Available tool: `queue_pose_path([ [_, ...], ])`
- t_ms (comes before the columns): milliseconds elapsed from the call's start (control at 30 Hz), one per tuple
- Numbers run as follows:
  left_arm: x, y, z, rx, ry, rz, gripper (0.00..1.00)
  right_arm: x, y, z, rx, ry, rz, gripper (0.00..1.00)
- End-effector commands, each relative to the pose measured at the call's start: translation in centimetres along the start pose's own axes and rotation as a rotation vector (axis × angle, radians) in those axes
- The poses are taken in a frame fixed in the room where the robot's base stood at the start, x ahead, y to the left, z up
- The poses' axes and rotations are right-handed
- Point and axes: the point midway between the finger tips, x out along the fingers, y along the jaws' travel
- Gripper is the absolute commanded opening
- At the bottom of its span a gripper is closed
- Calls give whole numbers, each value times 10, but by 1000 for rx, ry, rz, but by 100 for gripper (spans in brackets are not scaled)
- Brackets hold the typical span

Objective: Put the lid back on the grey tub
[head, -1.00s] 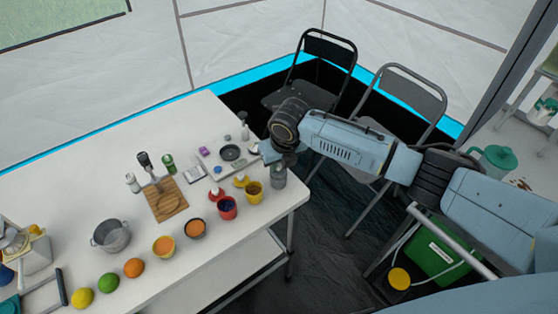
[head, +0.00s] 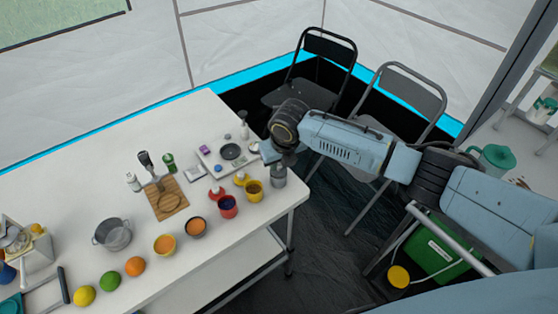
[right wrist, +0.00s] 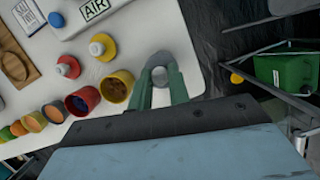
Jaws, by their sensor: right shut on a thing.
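The grey tub (head: 279,178) stands near the table's right corner, beside the yellow tub. My right gripper (head: 281,158) points down right over it, and its fingers hide the tub's top in the head view. In the right wrist view the gripper (right wrist: 160,78) is shut, with a round grey lid (right wrist: 160,62) between its two green fingers. The lid is over the tub; I cannot tell whether it touches the rim all round. My left gripper is not in view.
The yellow tub (head: 254,191) and red tub (head: 228,207) stand open close by. Their yellow lid (head: 240,180) and red lid (head: 216,195) lie behind them. A pale tray (head: 213,165) with small items is behind. Two folding chairs (head: 410,95) stand beyond the table.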

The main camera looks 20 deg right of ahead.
Motion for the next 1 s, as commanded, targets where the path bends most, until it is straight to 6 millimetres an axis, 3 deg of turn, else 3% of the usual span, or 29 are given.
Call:
queue_pose_path([
  [1000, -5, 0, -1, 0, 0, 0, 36, 1, 0, 0, 0, 0, 1, 0],
])
